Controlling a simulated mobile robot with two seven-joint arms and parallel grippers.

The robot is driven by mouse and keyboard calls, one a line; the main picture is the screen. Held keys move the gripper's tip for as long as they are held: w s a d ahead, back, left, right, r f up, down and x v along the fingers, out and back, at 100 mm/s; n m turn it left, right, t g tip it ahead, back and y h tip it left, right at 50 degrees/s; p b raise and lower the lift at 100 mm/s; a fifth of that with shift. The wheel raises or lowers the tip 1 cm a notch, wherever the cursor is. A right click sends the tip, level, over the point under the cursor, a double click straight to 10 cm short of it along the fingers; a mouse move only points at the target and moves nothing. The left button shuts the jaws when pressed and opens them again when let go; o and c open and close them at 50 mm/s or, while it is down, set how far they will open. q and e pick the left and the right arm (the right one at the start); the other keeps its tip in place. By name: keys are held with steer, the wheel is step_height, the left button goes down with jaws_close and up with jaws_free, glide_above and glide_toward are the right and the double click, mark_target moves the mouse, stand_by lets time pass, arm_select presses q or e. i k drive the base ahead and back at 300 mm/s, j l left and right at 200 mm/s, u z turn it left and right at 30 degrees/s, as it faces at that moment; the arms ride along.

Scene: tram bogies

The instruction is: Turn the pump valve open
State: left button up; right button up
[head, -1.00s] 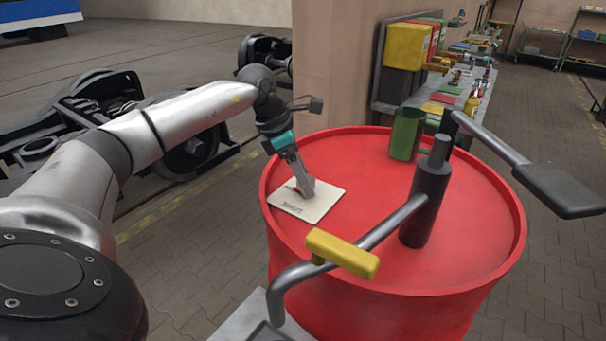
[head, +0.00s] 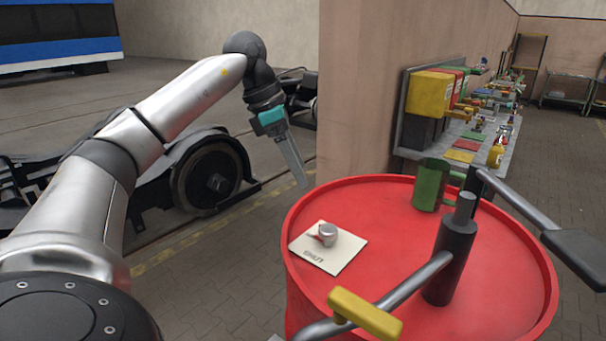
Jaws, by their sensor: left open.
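The pump (head: 448,265) stands upright on the red drum (head: 425,200), a dark cylinder with a grey spout pipe running toward the lower left. The valve's yellow bar handle (head: 366,315) lies across that pipe. A grey lever with a black grip (head: 580,257) reaches out to the right. My left gripper (head: 302,183) is open and empty, pointing down above the drum's far left rim, well away from the yellow handle. Its fingers look nearly edge-on. The spout's end is cut off by the picture's lower edge. My right gripper is out of view.
A small grey metal piece with a red part (head: 327,234) sits on a white lettered card (head: 340,257) on the drum top. A green mug (head: 430,185) stands near the back rim. A cluttered bench (head: 475,140) stands behind, beside a wall corner (head: 360,90).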

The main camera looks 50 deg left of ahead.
mark_target(346, 305)
steer(key=k+j, duration=0.75)
steer(key=j, duration=0.2)
